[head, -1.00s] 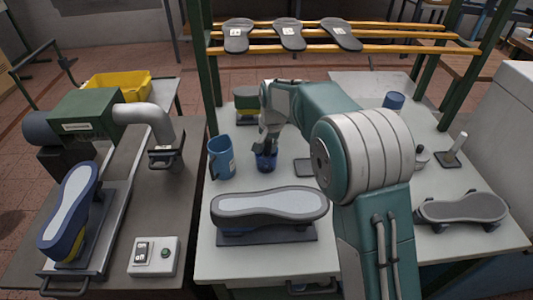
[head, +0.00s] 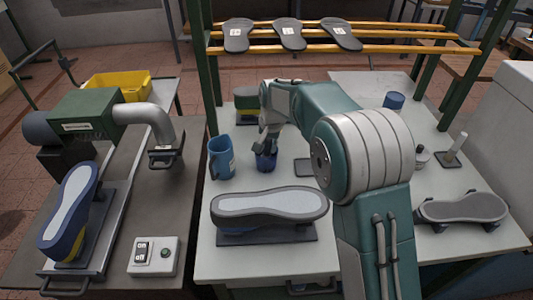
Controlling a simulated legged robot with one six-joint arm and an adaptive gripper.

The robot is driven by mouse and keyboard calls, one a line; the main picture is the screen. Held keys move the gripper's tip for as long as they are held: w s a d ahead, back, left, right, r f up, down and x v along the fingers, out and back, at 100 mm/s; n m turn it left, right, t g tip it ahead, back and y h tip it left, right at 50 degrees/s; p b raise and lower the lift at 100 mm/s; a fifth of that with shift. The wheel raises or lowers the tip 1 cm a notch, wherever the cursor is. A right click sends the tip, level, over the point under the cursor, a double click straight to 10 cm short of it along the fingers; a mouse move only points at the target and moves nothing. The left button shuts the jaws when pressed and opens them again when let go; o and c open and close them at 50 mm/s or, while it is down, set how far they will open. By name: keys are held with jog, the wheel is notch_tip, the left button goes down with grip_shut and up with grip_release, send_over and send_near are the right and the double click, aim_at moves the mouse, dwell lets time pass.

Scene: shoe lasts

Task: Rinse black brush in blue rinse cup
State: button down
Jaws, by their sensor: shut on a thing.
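A small dark blue cup (head: 266,161) stands on the white table, just right of a larger blue jug (head: 221,158). My gripper (head: 266,147) points down at the mouth of the small cup. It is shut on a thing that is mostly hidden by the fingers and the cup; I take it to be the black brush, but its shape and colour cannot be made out. Whether its bristles touch liquid is not visible.
A shoe last on a dark stand (head: 268,208) sits in front of the cup. A blue container (head: 393,101) stands at the back right. Soles rest on the yellow rack (head: 350,34) above.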

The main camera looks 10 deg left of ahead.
jog(key=shift+r, duration=5.3)
notch_tip(320, 180, up, 4)
